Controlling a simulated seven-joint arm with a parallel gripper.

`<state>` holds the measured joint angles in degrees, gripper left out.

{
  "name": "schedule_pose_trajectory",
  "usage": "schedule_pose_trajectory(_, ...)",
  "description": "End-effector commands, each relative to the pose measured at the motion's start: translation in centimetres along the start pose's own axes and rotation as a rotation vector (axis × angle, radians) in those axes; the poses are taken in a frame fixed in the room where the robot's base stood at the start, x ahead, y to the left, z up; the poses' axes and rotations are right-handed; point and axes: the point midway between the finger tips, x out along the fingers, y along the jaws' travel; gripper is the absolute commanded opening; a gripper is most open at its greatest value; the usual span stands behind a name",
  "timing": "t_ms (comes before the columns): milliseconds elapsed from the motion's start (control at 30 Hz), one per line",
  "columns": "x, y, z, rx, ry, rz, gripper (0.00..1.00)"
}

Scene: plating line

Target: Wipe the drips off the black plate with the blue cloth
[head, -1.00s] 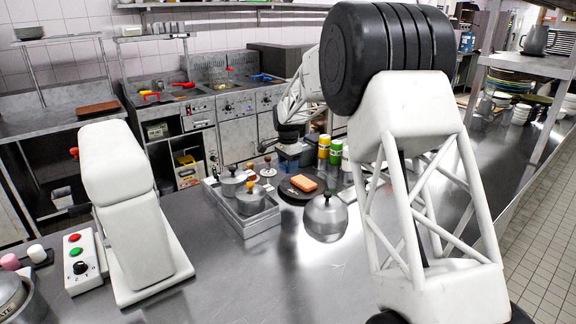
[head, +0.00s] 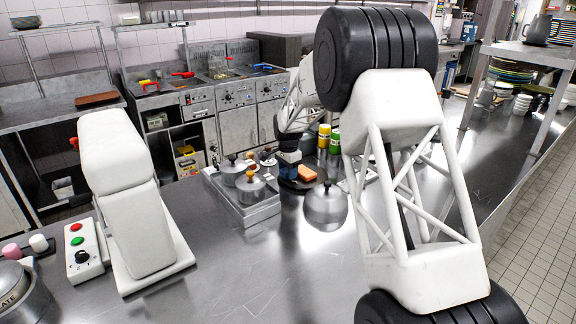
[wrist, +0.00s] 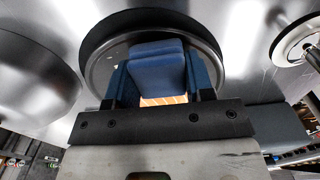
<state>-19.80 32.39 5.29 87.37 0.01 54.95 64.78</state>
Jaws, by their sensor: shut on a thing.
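The black plate (head: 311,187) lies on the steel counter, with an orange piece of food (head: 307,173) on it. The plate's dark rim (wrist: 97,38) also shows in the wrist view. My gripper (head: 288,174) is shut on the blue cloth (wrist: 158,68), a folded pad between the two fingers. The gripper and cloth are over the left part of the plate, beside the food. Part of the food (wrist: 163,101) shows below the cloth in the wrist view. I cannot tell whether the cloth touches the plate. Drips are not clearly visible.
A steel dome (head: 325,208) stands close in front of the plate. Yellow and green bottles (head: 324,137) stand behind. A button box (head: 84,248) is far left.

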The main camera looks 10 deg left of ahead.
Motion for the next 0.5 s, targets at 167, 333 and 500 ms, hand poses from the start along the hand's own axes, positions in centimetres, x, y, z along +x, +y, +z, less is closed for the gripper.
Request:
schedule_pose_trajectory(167,0.7,1.4,-0.1,0.0,0.0,0.0,0.29)
schedule_pose_trajectory(333,1.0,2.9,-0.1,0.0,-0.001,0.001,0.29)
schedule_pose_trajectory(500,0.8,4.4,-0.1,0.001,0.0,0.0,0.29)
